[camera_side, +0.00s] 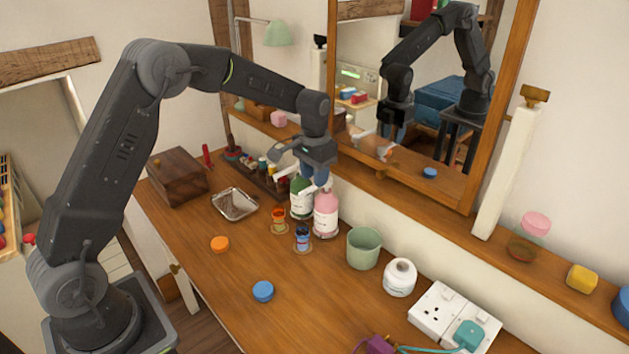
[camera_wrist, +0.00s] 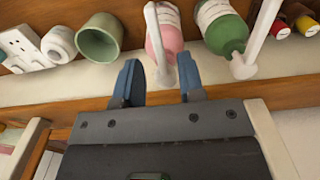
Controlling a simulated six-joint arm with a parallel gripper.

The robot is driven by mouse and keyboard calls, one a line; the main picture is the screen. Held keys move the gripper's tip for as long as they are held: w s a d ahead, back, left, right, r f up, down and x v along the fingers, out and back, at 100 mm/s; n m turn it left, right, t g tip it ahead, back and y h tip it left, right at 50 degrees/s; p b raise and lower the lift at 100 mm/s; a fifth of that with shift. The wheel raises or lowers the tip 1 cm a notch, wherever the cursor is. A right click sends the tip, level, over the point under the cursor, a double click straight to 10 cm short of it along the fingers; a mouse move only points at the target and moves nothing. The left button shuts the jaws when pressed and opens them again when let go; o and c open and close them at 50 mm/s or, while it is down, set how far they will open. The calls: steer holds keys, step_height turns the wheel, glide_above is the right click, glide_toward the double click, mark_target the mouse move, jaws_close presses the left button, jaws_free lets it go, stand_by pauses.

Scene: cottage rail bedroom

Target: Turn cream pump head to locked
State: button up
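A pink bottle (camera_side: 326,216) with a white label stands upright on the wooden dressing table. A green bottle (camera_side: 301,204) stands beside it, to its left. In the wrist view the pink bottle (camera_wrist: 171,32) and green bottle (camera_wrist: 226,32) each have a white pump head with a long spout. I cannot tell which one holds cream. My gripper (camera_side: 316,183) is just above the pink bottle. In the wrist view my gripper (camera_wrist: 158,76) is open, and the pink bottle's pump head (camera_wrist: 156,35) extends between its blue fingers. Contact with the fingers is not clear.
A green cup (camera_side: 363,249), white jar (camera_side: 400,278) and socket strip (camera_side: 440,310) stand right of the bottles. Two small glasses are in front, with a metal tray (camera_side: 234,204) to the left. The mirror (camera_side: 420,150) and wall ledge rise close behind. The front table is mostly clear.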

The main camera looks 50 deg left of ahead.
steer(key=shift+f, duration=1.05)
jaws_close()
